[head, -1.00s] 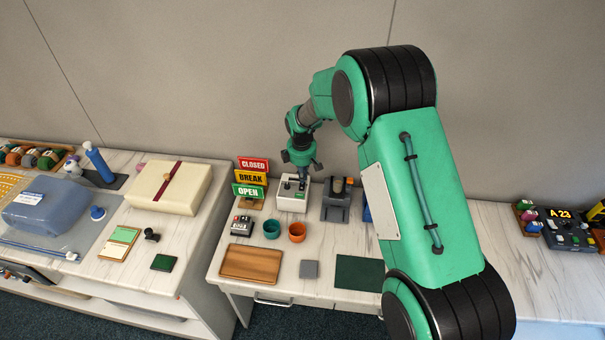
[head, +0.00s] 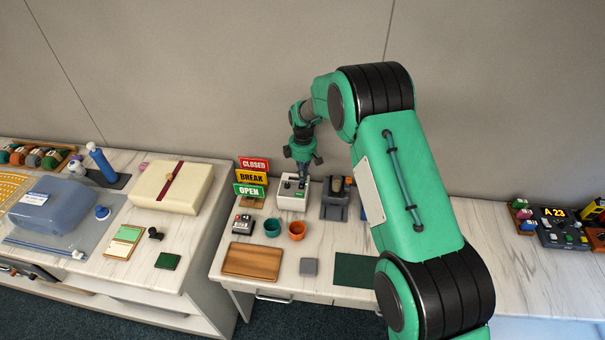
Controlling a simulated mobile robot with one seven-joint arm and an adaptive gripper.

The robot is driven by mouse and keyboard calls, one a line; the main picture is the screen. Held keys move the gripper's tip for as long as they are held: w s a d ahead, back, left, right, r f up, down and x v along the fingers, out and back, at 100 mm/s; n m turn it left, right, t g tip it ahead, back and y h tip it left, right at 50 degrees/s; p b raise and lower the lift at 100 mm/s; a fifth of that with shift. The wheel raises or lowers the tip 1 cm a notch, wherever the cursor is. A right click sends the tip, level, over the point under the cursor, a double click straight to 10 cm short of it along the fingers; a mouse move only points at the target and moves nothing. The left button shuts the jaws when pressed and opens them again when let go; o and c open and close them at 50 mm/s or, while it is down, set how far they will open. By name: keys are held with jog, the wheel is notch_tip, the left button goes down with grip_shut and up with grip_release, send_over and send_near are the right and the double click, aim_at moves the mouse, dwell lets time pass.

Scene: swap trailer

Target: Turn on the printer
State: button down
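A small white box-shaped device (head: 291,203), which looks like the printer, stands on the marble-topped counter. It has dark controls on top and a small green mark on its front. My gripper (head: 303,178) points down at the right part of the device's top. Its fingertips are at or just above the top; I cannot tell whether they touch. The fingers look close together, but they are too small to tell open from shut. Part of the top is hidden behind them, and I cannot make out the switch's state.
CLOSED, BREAK and OPEN signs (head: 252,177) stand left of the device, and a dark grey machine (head: 335,203) stands close on its right. Two cups (head: 297,230), a wooden tray (head: 252,262) and a small button box (head: 242,224) are in front. My arm covers the counter's right part.

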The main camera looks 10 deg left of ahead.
jog(key=shift+f, duration=0.25)
jog(key=shift+d+f, duration=0.1)
jog(key=shift+f, duration=0.1)
jog(key=shift+s, duration=0.3)
jog(key=shift+s+g+p, duration=0.3)
jog(key=shift+s+p, duration=0.05)
jog(key=shift+s, duration=0.3)
jog(key=shift+r, duration=0.2)
notch_tip(320, 180, up, 14)
jog(key=w+p, duration=0.1)
jog(key=p, duration=0.1)
jog(key=shift+w+r+p, duration=0.25)
jog(key=shift+w+p, duration=0.05)
jog(key=shift+p, duration=0.05)
dwell(0.5)
jog(key=shift+r, duration=0.1)
